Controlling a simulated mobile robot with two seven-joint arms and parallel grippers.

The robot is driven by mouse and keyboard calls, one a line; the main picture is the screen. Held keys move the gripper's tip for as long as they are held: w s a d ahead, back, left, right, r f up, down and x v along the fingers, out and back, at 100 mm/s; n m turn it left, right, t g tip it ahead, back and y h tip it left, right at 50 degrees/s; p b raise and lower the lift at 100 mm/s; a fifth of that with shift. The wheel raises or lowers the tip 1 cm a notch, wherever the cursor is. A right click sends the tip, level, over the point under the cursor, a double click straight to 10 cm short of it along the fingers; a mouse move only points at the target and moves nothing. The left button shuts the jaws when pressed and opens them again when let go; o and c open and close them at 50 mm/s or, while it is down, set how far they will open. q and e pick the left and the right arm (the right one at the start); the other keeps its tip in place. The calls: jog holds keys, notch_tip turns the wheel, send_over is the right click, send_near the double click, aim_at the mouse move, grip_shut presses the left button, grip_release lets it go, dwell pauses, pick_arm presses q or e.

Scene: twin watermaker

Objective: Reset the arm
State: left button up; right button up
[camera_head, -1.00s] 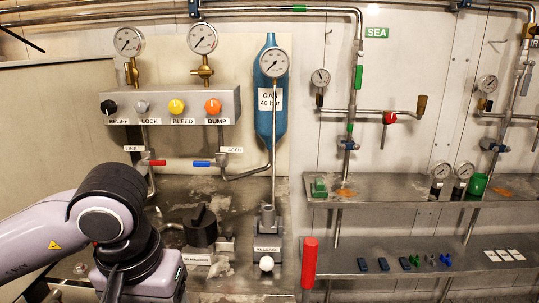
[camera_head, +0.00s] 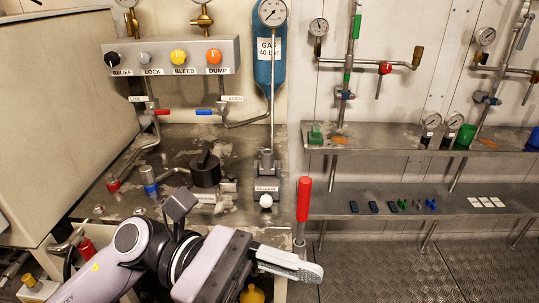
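My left arm comes in from the lower left, and its gripper (camera_head: 291,263) points right, in front of the metal bench edge and just below the red handle (camera_head: 304,199). Its grey fingers are seen from the side and overlap, so I cannot tell if they are open or shut. No object shows between them. My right arm and gripper are not in view.
A panel (camera_head: 228,56) with black, grey, yellow and orange knobs stands behind the metal bench (camera_head: 232,140). A black valve knob (camera_head: 206,168) and the release valve (camera_head: 266,168) stand on it. Shelves (camera_head: 385,201) with small parts are at right. The grated floor (camera_head: 400,275) is clear.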

pick_arm(q)
jog(key=w+a+r+n+t+h, duration=0.1)
jog(key=w+r+n+t+h, duration=0.35)
jog(key=n, duration=0.55)
jog(key=w+a+f+n+t+y+p, duration=0.1)
jog(key=w+a+f+n+t+y, duration=0.35)
jog(key=n+t, duration=0.75)
jog(key=w+a+f+n+t+y+p, duration=0.1)
jog(key=w+a+f+n+t+y, duration=0.35)
jog(key=n+t, duration=0.8)
jog(key=s+a+f+n+g+y+p, duration=0.1)
jog(key=s+a+f+n+g+y, duration=0.2)
jog(key=f+n, duration=0.55)
jog(key=a+f+n+g+y, duration=0.3)
jog(key=a+f+n+y, duration=0.2)
jog(key=f+n, duration=0.35)
jog(key=s+a+f+n+g+y+p, duration=0.1)
jog(key=s+a+f+n+g, duration=0.3)
jog(key=s+f, duration=0.5)
jog(key=shift+s+f+n+g+y, duration=0.2)
jog(key=shift+f+n+g+y, duration=0.55)
jog(key=shift+f+n, duration=0.15)
